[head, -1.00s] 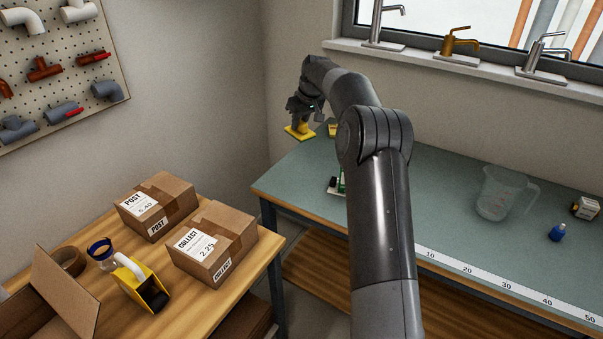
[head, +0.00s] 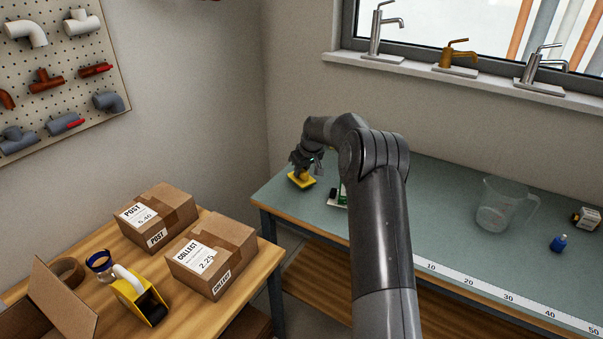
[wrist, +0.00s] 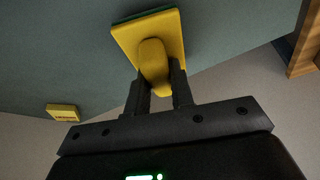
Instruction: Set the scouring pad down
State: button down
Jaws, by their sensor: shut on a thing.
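The scouring pad (head: 308,182) is a flat yellow piece with a green underside and a raised yellow grip. In the head view it is at the far left end of the blue-green workbench (head: 450,215). My gripper (head: 304,170) is above the pad, shut on its grip. In the wrist view the pad (wrist: 125,36) shows beyond the fingers, and the gripper (wrist: 157,90) has a finger on each side of the yellow grip. The pad is at or very close to the bench top; I cannot tell whether it touches.
A small yellow block (wrist: 62,112) is on the bench in the wrist view. A green and white item (head: 339,196) stands partly behind my arm. Cartons (head: 155,217) sit on the wooden table.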

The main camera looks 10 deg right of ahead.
jog(key=shift+f, duration=0.5)
jog(key=shift+f, duration=0.15)
jog(key=c, duration=1.3)
grip_release()
jog(key=shift+o, duration=0.2)
